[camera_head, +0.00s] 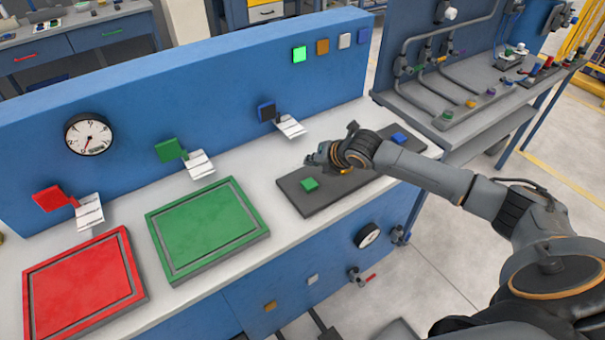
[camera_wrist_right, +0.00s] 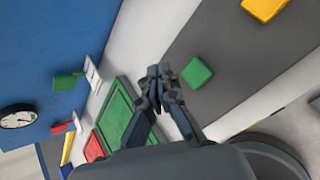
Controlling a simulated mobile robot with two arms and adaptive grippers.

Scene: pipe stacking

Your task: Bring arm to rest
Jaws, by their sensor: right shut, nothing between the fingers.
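My right arm reaches in from the right in the head view. Its gripper (camera_head: 314,158) is over the dark grey board (camera_head: 294,196) on the workbench, near the green block (camera_head: 310,184). In the right wrist view the fingers of the gripper (camera_wrist_right: 157,76) are closed together with nothing between them. There the green block (camera_wrist_right: 197,73) lies on the dark board (camera_wrist_right: 215,45), apart from the fingers. A blue block (camera_head: 398,138) sits near the board's far right end. A yellow block (camera_wrist_right: 264,8) shows at the top of the wrist view. My left gripper is not in view.
A green tray (camera_head: 262,225) and a red tray (camera_head: 137,292) lie on the bench left of the board. The blue back panel (camera_head: 130,90) carries a gauge (camera_head: 88,134) and coloured tags with white labels. Another workbench with pipes (camera_head: 425,98) stands behind at the right.

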